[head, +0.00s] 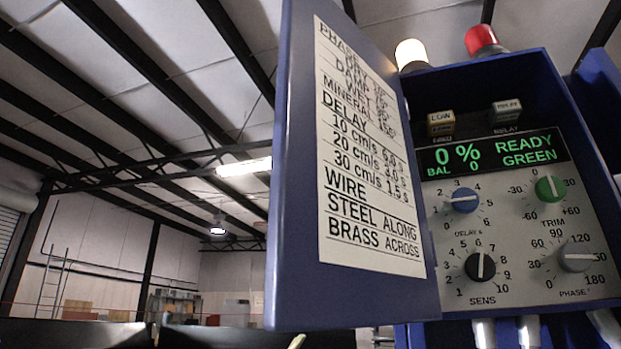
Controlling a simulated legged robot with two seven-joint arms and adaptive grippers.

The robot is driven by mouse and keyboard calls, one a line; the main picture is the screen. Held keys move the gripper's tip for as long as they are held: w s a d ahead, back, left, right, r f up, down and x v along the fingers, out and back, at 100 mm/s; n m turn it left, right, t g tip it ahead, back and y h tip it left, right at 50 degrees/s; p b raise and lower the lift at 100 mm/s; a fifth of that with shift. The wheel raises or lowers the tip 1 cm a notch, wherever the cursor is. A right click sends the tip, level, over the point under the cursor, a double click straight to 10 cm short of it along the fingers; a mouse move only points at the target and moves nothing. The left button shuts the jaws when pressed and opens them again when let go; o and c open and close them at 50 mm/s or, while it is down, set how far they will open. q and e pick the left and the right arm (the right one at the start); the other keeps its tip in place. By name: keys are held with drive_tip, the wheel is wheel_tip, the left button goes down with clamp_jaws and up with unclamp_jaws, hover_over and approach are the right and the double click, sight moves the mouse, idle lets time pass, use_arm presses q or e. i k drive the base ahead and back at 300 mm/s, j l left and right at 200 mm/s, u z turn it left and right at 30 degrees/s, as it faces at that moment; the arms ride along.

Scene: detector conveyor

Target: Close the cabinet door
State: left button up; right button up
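The blue cabinet (597,120) stands at the right, seen from below. Its blue door (300,170) is open and swung out to the left, with its inner face showing a white printed label (370,165). The door's hinge side is by the cabinet's left edge. Inside the cabinet is a control panel (520,235) with a green-lit display (495,158), several knobs and two small buttons. Neither of my grippers can be made out in the head view, and nothing is seen touching the door.
A white lamp (411,54) and a red lamp (482,40) sit on top of the cabinet. Pale cylindrical fittings (530,332) show under it. Dark shapes (65,333) cross the bottom left edge. The space left of the door looks open, with distant shelves (172,305) behind.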

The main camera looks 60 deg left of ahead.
sight(351, 245)
drive_tip(key=k+j, duration=0.2)
drive_tip(key=j, duration=0.2)
drive_tip(key=k+j, duration=0.2)
drive_tip(key=j, duration=0.15)
drive_tip(key=k+j, duration=0.15)
drive_tip(key=j, duration=0.25)
drive_tip(key=k+j, duration=0.2)
drive_tip(key=j, duration=0.2)
drive_tip(key=j+u, duration=0.25)
drive_tip(key=k+l, duration=0.05)
drive_tip(key=l, duration=0.05)
